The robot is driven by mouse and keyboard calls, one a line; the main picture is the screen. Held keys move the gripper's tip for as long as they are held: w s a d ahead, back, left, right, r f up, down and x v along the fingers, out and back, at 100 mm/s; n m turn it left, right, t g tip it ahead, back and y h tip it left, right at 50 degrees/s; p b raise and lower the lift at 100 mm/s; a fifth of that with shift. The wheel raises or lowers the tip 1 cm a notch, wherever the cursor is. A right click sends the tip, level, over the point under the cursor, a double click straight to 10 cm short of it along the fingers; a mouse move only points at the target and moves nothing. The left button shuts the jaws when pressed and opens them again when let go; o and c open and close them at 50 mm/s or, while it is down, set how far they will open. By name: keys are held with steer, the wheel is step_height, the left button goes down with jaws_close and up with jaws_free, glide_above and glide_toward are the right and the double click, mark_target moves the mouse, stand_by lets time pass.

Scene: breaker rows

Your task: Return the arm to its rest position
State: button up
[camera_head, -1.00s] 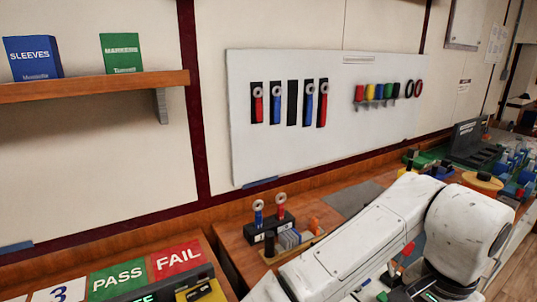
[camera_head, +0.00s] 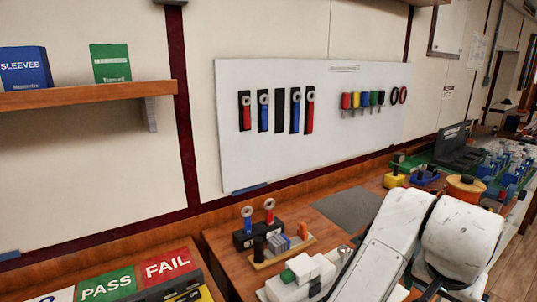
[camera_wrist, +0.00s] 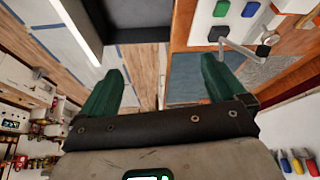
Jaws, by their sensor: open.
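My white arm (camera_head: 387,240) shows at the lower right of the head view, folded in front of the bench. My gripper (camera_wrist: 160,82) shows in the wrist view with its two green fingers wide apart. Nothing is held between the fingers. Behind them the wrist view shows floor and part of a bench, seen at a turned angle. The gripper's fingers cannot be made out in the head view.
The wooden bench (camera_head: 225,246) holds a black block with two ring-topped tools (camera_head: 257,235) and a white-and-green device (camera_head: 300,272) close to my arm. A grey mat (camera_head: 349,209) lies clear. A tool board (camera_head: 230,160) hangs behind. A dark-walled opening (camera_wrist: 88,30) shows in the wrist view.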

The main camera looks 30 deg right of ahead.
step_height(320, 180, down, 12)
steer(key=w+a+n+t, duration=0.2)
steer(key=w+a+n, duration=0.1)
steer(key=n, duration=0.8)
steer(key=s+a+f+n+g+y, duration=0.2)
steer(key=s+a+f+n+y, duration=0.2)
steer(key=s+a+f, duration=0.7)
steer(key=a+f, duration=0.4)
steer(key=shift+s+a+y, duration=0.15)
steer(key=shift+s+y, duration=0.15)
steer(key=shift+f, duration=0.1)
